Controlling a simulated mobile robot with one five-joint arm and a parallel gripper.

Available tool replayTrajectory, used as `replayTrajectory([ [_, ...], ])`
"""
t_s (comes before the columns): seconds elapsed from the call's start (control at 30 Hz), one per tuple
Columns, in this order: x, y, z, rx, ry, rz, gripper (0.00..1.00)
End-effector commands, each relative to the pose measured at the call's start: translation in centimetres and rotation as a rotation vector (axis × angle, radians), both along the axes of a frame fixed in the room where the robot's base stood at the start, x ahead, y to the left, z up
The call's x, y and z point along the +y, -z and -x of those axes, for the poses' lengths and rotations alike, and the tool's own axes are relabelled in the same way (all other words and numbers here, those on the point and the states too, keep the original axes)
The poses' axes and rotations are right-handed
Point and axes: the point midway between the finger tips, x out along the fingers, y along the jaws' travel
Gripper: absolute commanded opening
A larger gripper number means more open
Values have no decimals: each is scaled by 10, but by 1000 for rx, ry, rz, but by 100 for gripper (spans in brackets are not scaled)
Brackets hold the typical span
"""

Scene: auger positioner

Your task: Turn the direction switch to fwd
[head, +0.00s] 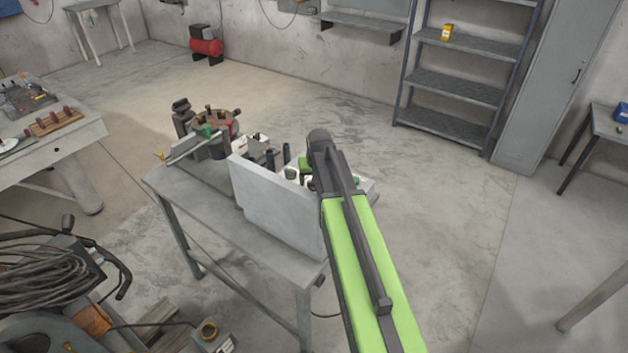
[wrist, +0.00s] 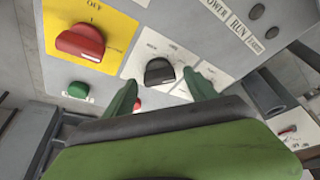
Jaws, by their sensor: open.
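In the wrist view, a black rotary knob (wrist: 159,72) sits on a white label plate on the grey control panel. Its lettering is too blurred to read, so I cannot tell for sure that it is the direction switch. My gripper (wrist: 161,87) is open, with one green finger on each side just below the black knob. I cannot tell whether a finger touches it. In the head view, my arm (head: 360,260) reaches over the grey machine cabinet (head: 275,210) and hides most of the panel and my fingertips.
In the wrist view, a red knob (wrist: 80,42) on a yellow plate marked OFF and a green button (wrist: 78,90) are to the left. A small red switch (wrist: 288,130) is at the lower right.

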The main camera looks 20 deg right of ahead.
Motion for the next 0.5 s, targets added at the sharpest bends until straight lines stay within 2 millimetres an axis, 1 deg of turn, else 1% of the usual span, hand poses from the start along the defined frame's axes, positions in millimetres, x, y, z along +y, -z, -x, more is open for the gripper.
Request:
replayTrajectory([
  [0.17,0,-6,2,-1,0,0,66],
  [0.27,1,-17,5,-1,0,0,66],
  [0.37,2,-34,12,-1,0,0,66],
  [0.5,5,-65,23,-1,0,0,66],
])
